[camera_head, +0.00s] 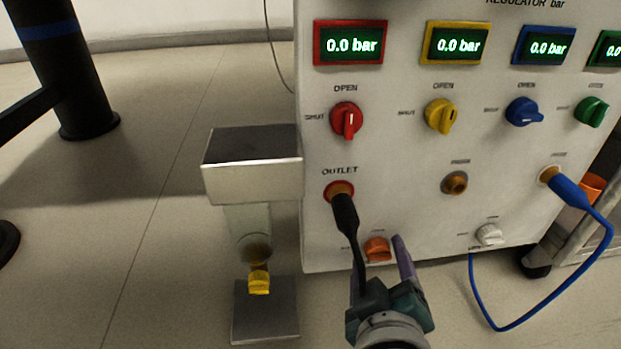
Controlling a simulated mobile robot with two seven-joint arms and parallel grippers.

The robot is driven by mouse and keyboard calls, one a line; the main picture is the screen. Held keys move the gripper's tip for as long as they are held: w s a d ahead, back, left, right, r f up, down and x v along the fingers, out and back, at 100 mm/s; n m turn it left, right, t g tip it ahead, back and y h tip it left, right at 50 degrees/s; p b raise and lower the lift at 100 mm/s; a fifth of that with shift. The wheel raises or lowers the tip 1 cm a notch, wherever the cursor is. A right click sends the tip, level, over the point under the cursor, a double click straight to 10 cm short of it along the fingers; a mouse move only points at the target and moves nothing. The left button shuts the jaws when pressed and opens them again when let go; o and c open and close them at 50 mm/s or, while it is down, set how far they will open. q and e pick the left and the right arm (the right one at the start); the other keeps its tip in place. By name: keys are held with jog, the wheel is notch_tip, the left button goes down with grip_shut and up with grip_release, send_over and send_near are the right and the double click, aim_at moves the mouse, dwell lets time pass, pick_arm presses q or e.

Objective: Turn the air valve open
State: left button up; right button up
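The regulator panel (400,180) carries a red knob (346,121), a yellow knob (441,117), a blue knob (522,112) and a green knob (591,111), each under a display; the readable ones show 0.0 bar. Lower down are an orange knob (378,249) and a white knob (489,235). No legible label says which is the air valve. My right gripper (381,246) is at the bottom, pointing up at the panel. Its fingers are apart, one on each side of the orange knob in the picture; I cannot tell if they touch it. My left gripper is not in view.
A black plug (344,212) sits in the red-ringed outlet, close to my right gripper's left finger. A metal stand (253,182) with a yellow piece (259,281) is at left. Floor further left is mostly clear.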

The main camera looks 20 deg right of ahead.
grip_shut()
dwell(0.3)
